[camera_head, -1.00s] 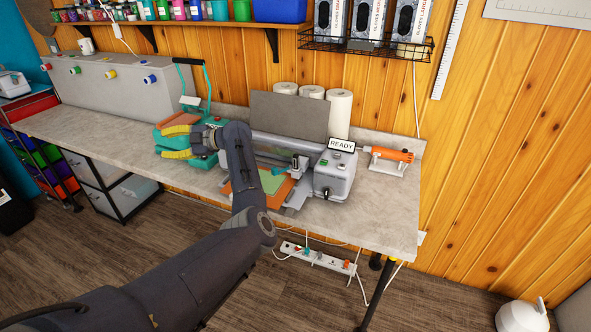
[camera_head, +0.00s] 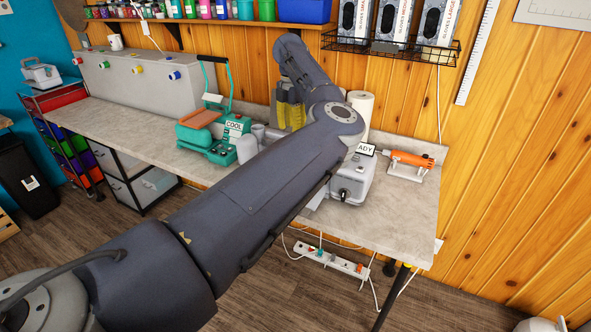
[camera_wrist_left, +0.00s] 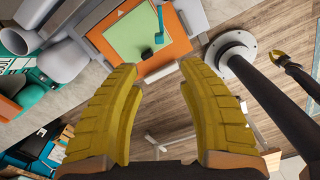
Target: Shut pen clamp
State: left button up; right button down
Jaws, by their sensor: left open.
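The grey cutting machine (camera_head: 352,180) sits on the bench in the head view, its sign partly covered and reading "ADY". My left arm hides most of it, and I cannot make out the pen clamp. My left gripper (camera_head: 290,120) is raised above the back of the bench, left of the machine, with yellow fingers hanging down. In the left wrist view the gripper (camera_wrist_left: 165,80) is open, with nothing between its fingers. Beyond it lie an orange mat (camera_wrist_left: 185,47) with a green sheet (camera_wrist_left: 135,40) and a small teal piece (camera_wrist_left: 159,25).
A teal press (camera_head: 215,135) with a "COOL" sign stands left of my arm. An orange tool (camera_head: 408,158) rests on a stand at the right. A white paper roll (camera_head: 361,110) stands behind my arm. The bench's left part (camera_head: 120,125) is clear.

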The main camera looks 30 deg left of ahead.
pick_arm(q)
notch_tip(320, 180, down, 16)
jog(key=shift+f, duration=0.1)
dwell(0.5)
jog(key=shift+o, duration=0.3)
grip_shut()
